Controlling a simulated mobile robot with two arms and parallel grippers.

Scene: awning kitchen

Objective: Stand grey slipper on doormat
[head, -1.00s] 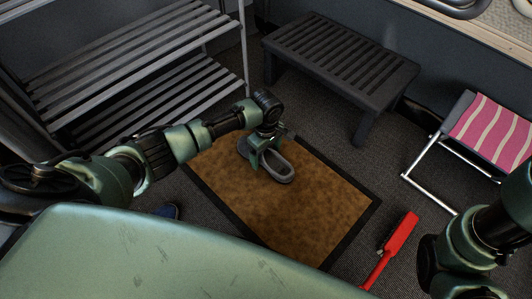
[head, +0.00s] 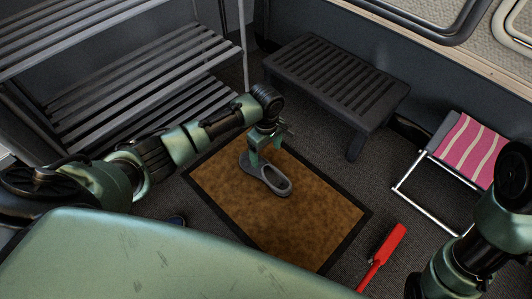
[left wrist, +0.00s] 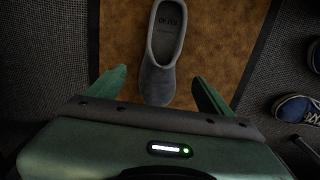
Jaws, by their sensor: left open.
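The grey slipper (head: 268,175) lies sole down on the brown doormat (head: 300,220), toward its far left part. In the left wrist view the slipper (left wrist: 160,60) shows with its opening away from me and its toe between my fingers. My left gripper (head: 263,150) is above the slipper's toe end, open, with a finger on either side in the left wrist view (left wrist: 160,90). The doormat (left wrist: 225,40) also shows there. My right arm is at the lower right of the head view; its gripper is out of the picture.
A slatted rack (head: 150,95) stands at the left and a dark slatted bench (head: 335,85) behind the mat. A pink striped folding stool (head: 468,145) and a red-handled object (head: 388,245) are at the right. Blue shoes (left wrist: 293,107) lie beside the mat.

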